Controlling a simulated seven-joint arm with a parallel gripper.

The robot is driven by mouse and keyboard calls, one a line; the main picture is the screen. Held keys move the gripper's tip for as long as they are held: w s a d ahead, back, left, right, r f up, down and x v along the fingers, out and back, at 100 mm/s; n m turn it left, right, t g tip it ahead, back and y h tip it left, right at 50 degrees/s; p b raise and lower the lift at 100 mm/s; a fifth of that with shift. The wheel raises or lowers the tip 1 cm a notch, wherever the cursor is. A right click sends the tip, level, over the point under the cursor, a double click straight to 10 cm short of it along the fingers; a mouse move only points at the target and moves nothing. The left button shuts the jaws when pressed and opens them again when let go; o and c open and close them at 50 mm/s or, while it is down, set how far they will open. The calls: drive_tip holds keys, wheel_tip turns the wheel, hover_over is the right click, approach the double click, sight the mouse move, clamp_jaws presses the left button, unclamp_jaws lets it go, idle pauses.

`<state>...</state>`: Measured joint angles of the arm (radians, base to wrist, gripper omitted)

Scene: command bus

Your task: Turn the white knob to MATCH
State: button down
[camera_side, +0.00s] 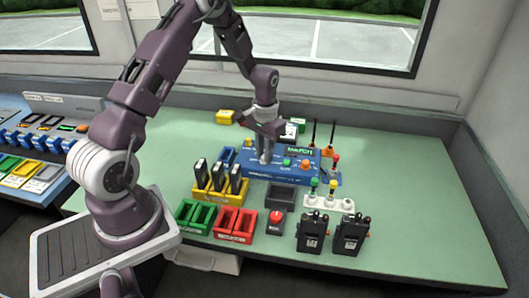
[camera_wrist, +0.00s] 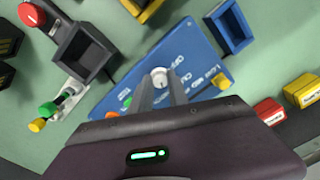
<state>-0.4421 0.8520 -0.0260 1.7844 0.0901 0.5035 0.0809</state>
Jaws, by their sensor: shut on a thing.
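The blue console (camera_side: 285,172) stands in the middle of the green table, with a lit green display (camera_side: 299,150) at its back and orange and green buttons on top. In the wrist view its blue face (camera_wrist: 192,45) carries the white knob (camera_wrist: 160,76) with printed labels beside it, one seeming to read OFF. My gripper (camera_side: 265,160) points down onto the left part of the console. In the wrist view its fingertips (camera_wrist: 161,84) are at the knob, shut on it. The knob's pointer direction and the MATCH label cannot be made out. In the side view my fingers hide the knob.
A yellow rack (camera_side: 218,196) with upright black units stands in front of the console, left of a dark grey tray (camera_side: 281,197). Table room is free at right.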

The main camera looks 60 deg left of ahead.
drive_tip(key=shift+m, duration=0.7)
drive_tip(key=c, duration=1.3)
unclamp_jaws()
drive_tip(key=shift+r, duration=0.1)
wheel_tip(320, 180, up, 7)
drive_tip(key=shift+f, duration=0.1)
drive_tip(key=shift+d, duration=0.1)
